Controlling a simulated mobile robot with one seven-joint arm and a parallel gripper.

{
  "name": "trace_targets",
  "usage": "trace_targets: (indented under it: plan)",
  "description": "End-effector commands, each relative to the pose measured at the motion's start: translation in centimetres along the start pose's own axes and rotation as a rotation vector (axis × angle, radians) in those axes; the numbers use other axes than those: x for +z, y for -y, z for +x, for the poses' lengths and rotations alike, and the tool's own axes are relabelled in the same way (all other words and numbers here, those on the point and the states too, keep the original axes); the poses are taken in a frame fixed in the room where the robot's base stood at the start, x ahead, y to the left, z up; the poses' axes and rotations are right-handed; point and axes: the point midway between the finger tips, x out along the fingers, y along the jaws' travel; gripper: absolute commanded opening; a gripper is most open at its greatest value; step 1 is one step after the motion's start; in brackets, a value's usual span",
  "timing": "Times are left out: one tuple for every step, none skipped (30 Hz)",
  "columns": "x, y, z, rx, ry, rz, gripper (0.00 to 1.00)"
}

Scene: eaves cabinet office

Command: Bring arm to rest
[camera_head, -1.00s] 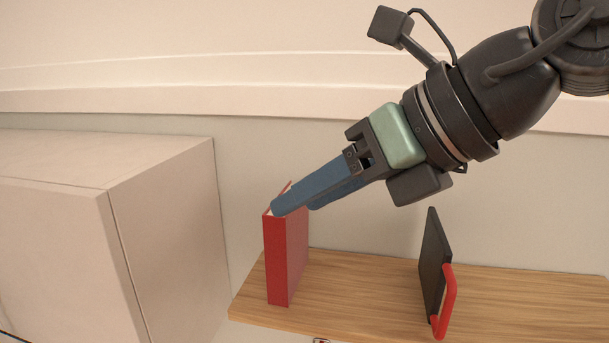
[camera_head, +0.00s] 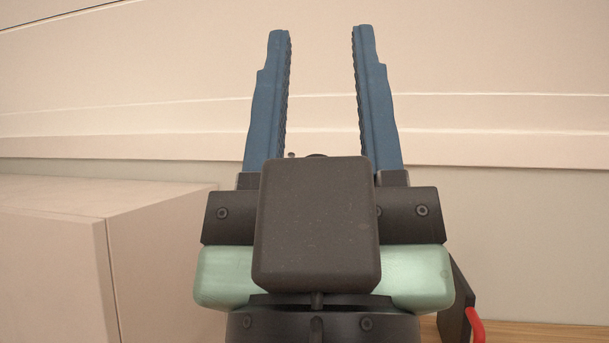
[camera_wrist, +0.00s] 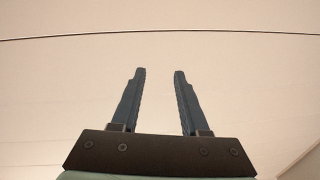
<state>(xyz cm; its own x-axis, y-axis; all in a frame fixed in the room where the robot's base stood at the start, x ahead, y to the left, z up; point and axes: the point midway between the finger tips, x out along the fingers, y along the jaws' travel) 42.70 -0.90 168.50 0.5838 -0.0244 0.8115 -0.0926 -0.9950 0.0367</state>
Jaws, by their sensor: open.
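My gripper (camera_head: 321,40) points upward in the head view, close to the camera. Its two blue fingers stand apart with nothing between them. The wrist view also shows my gripper (camera_wrist: 159,72) open and empty, with only a pale surface behind the fingers. The red book seen earlier does not show now; my gripper and wrist cover much of the middle of the head view.
A pale cabinet (camera_head: 50,260) stands at the left. A wooden shelf (camera_head: 540,334) shows at the bottom right. A dark upright item with a red edge (camera_head: 476,324) stands there, partly hidden by my gripper. The pale sloped ceiling (camera_head: 500,50) lies behind the fingers.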

Motion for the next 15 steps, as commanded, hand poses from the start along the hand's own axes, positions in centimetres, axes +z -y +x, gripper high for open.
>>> trace_targets:
  plan:
    - [1.3, 0.5, -1.1, -0.012, 0.054, 0.041, 0.45]
    - [1.8, 0.7, -1.4, -0.017, 0.078, 0.057, 0.45]
    - [2.4, 0.9, -1.8, -0.023, 0.104, 0.074, 0.45]
    - [2.6, 1.0, -2.0, -0.026, 0.117, 0.082, 0.45]
    - [2.8, 1.1, -2.1, -0.028, 0.127, 0.087, 0.45]
    - [3.0, 1.1, -2.2, -0.03, 0.134, 0.092, 0.45]
    - [3.0, 1.1, -2.2, -0.031, 0.136, 0.093, 0.45]
    - [3.0, 1.1, -2.2, -0.031, 0.137, 0.093, 0.45]
    - [3.0, 1.1, -2.2, -0.031, 0.137, 0.093, 0.45]
    - [3.0, 1.1, -2.2, -0.031, 0.136, 0.092, 0.45]
    - [3.0, 1.1, -2.2, -0.031, 0.136, 0.092, 0.45]
    - [3.0, 1.1, -2.2, -0.03, 0.135, 0.092, 0.45]
    - [3.0, 1.1, -2.2, -0.03, 0.135, 0.091, 0.45]
    - [3.0, 1.1, -2.2, -0.03, 0.135, 0.091, 0.45]
    - [3.0, 1.1, -2.1, -0.03, 0.135, 0.091, 0.45]
